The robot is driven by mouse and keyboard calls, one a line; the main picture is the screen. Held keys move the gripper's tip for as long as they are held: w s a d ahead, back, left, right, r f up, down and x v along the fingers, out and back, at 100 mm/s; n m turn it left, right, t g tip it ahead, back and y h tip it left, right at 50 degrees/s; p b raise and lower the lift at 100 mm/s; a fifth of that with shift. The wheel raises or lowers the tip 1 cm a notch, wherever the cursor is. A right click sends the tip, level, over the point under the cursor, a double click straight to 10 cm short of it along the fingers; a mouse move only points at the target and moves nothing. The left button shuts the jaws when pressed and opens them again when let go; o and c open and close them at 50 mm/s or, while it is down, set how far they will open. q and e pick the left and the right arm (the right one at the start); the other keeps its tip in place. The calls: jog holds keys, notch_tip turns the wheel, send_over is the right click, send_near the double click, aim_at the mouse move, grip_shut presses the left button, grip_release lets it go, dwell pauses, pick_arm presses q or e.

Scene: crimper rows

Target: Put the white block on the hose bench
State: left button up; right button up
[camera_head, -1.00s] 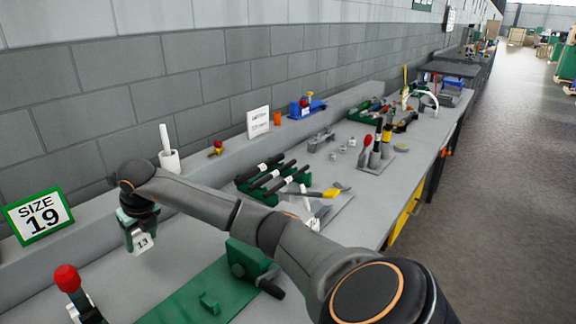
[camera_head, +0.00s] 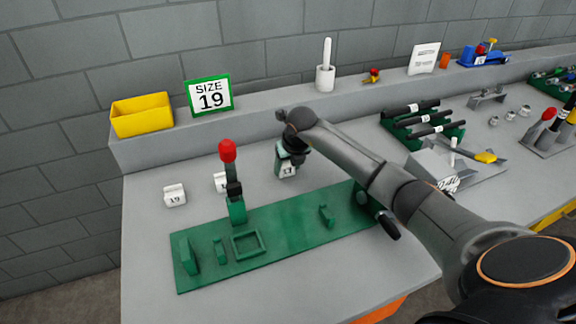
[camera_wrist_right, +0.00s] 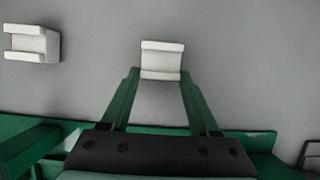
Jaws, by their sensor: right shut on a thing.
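My right gripper (camera_head: 286,158) is shut on a white block (camera_head: 289,171) with a dark number on its face, over the grey bench (camera_head: 150,245) behind the green base plate. In the right wrist view the block (camera_wrist_right: 162,60) sits between the two green fingertips. I cannot tell whether it touches the bench top. Another white block (camera_head: 174,196), marked 19, stands on the bench at the left. A third white block (camera_head: 219,182) is partly hidden behind the red-knobbed lever. My left gripper is not in view.
The green base plate (camera_head: 285,230) carries a square frame, small upright pieces and a red-knobbed lever (camera_head: 228,152). A yellow bin (camera_head: 142,115) and a SIZE 19 sign (camera_head: 210,96) stand on the back ledge. Black-handled tools in a green rack (camera_head: 424,125) lie to the right.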

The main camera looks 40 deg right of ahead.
jog(key=shift+f, duration=0.2)
jog(key=o, duration=1.4)
jog(key=shift+r, duration=0.1)
jog(key=shift+r, duration=0.55)
jog(key=v, duration=1.1)
jog(key=shift+s+a, duration=0.1)
jog(key=shift+s, duration=0.15)
